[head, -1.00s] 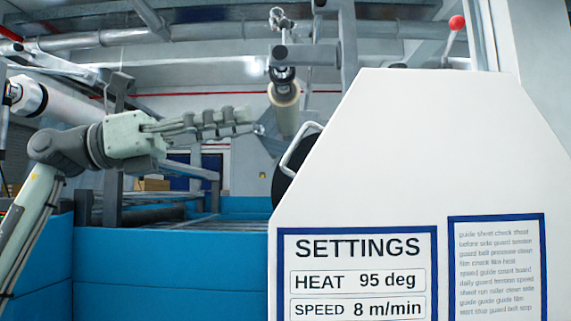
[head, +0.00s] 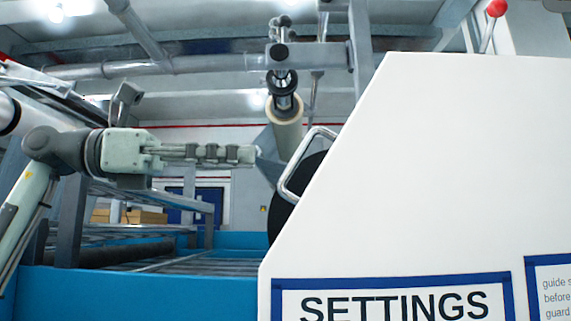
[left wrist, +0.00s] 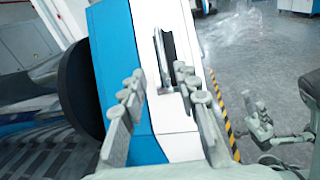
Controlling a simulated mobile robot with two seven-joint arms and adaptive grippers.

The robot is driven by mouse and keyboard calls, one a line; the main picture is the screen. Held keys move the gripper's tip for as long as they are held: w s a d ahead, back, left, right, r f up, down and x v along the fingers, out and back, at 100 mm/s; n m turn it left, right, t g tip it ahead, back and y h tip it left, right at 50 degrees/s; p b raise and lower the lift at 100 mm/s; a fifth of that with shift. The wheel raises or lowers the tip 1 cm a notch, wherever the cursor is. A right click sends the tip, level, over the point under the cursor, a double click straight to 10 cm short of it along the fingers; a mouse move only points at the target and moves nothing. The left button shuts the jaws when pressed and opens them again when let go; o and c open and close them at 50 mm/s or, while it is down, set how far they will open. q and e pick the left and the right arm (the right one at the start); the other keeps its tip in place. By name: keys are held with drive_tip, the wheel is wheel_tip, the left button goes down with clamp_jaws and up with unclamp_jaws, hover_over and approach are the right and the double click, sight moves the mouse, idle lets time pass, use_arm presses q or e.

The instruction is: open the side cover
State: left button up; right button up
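The side cover (head: 420,170) is a big white slanted panel filling the right of the head view. A metal bar handle (head: 291,177) sticks out at its left edge. In the left wrist view the white panel (left wrist: 178,138) stands upright ahead, with the handle (left wrist: 161,60) on it. My left gripper (head: 258,155) points right, its fingertips just left of the handle in the head view. In the left wrist view its fingers (left wrist: 160,76) are apart and empty, with the handle beyond, between the tips. My right gripper (left wrist: 260,118) shows small at the right of that view; its opening is unclear.
A pale roll (head: 284,115) on a shaft is behind the handle. A dark round disc (head: 284,213) sits behind the cover's edge. A blue low wall (head: 130,292) and roller bed lie below my left arm. Yellow-black floor tape (left wrist: 228,125) runs beside the machine.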

use_arm(q)
drive_tip(key=d, duration=0.7)
drive_tip(key=shift+w+b, duration=0.35)
drive_tip(key=shift+w, duration=0.05)
drive_tip(key=shift+c, duration=0.6)
clamp_jaws()
